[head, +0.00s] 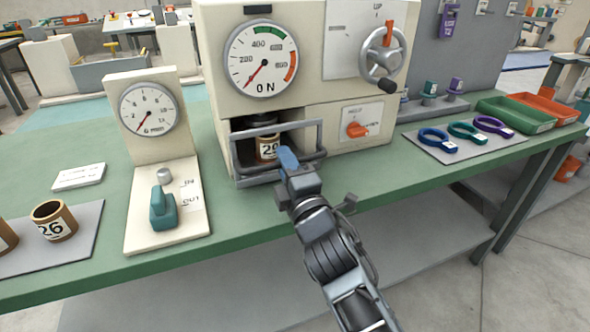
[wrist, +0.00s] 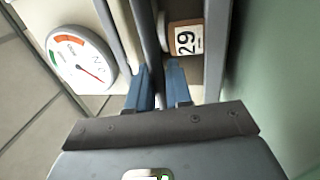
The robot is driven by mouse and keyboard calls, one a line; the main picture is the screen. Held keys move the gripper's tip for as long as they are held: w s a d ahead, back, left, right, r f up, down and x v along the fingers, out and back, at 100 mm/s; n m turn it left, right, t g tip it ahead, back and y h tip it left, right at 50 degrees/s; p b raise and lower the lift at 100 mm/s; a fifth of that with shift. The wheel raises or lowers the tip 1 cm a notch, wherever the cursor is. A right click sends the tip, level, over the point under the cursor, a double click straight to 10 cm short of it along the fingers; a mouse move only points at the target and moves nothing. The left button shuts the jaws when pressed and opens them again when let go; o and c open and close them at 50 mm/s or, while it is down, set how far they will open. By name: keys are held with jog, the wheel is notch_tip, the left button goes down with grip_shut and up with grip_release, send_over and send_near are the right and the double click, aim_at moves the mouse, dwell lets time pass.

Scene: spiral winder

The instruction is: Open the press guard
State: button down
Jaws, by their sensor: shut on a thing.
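The press guard (head: 257,179) is a grey metal frame across the low opening of the cream press (head: 215,60). My gripper (head: 288,160) is at the guard's lower bar, right of its middle. In the wrist view my blue fingers (wrist: 159,88) are shut on a dark bar of the guard (wrist: 150,45). Behind the guard, a brown cup labelled 29 (head: 267,150) stands inside the press; its label also shows in the wrist view (wrist: 186,40). The fingers hide part of the lower bar.
The press carries a dial reading near 0 (head: 262,58), a handwheel (head: 384,52) and an orange knob (head: 357,130). Left stands a gauge stand with a teal lever (head: 163,210). A cup labelled 26 (head: 53,220) is further left. Coloured rings (head: 433,138) lie on a mat at right.

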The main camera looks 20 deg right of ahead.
jog(key=s, duration=1)
jog(key=shift+s+b, duration=0.2)
jog(key=shift+b, duration=0.25)
jog(key=shift+f, duration=0.1)
jog(key=c, duration=1.2)
grip_release()
jog(key=shift+s+f+b, duration=0.25)
jog(key=shift+s+b, duration=0.1)
jog(key=shift+s, duration=0.95)
jog(key=shift+s+f+b, duration=0.2)
jog(key=shift+s+b, duration=0.2)
jog(key=shift+s, duration=0.85)
jog(key=shift+s+f+b, duration=0.25)
jog(key=shift+s+b, duration=0.1)
jog(key=shift+s, duration=0.95)
